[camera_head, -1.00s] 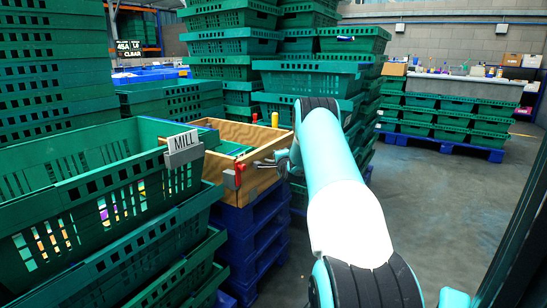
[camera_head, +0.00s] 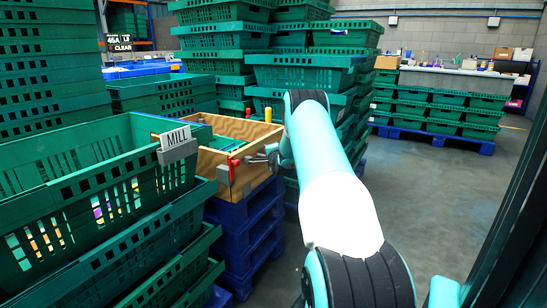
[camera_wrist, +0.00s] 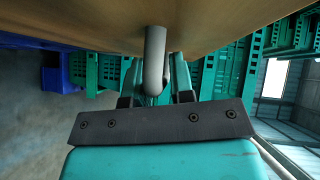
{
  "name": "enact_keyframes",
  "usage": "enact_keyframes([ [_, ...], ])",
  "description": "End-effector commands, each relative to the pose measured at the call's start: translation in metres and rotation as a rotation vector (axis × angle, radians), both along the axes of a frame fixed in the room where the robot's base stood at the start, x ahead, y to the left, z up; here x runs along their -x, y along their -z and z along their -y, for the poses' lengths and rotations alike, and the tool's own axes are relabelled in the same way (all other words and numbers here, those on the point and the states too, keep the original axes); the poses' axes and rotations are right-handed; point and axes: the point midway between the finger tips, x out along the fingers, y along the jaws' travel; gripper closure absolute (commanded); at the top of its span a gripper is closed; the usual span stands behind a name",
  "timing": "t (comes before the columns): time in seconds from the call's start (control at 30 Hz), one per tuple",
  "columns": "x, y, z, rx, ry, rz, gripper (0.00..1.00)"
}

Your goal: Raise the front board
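The front board (camera_head: 259,177) is a plain wooden panel on the near side of a wooden box (camera_head: 245,128). It also shows in the wrist view (camera_wrist: 85,22), filling the top. A grey bar handle (camera_wrist: 155,60) projects from the board there. My gripper (camera_head: 262,158) is at the board's outer face, level with its upper part. In the wrist view its fingers (camera_wrist: 155,88) are apart, one on each side of the handle, with narrow gaps visible. Contact at the fingertips is hidden.
A green crate labelled MILL (camera_head: 176,137) stands close on the left. The box rests on blue pallets (camera_head: 240,235). Tall green crate stacks (camera_head: 300,72) stand behind. Open floor (camera_head: 425,195) lies to the right.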

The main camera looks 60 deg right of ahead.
Motion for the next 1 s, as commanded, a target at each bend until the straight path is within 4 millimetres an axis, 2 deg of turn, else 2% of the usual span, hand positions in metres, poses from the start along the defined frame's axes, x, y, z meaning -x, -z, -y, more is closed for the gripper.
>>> enact_keyframes([
  [0.27, 0.032, -0.009, -0.026, -0.003, 0.004, -0.001, 0.77],
  [0.5, 0.076, -0.016, -0.067, -0.005, 0.005, -0.002, 0.77],
  [0.7, 0.107, -0.021, -0.097, -0.004, 0.004, -0.002, 0.77],
  [1.0, 0.125, -0.026, -0.116, -0.002, 0.001, -0.002, 0.77],
])
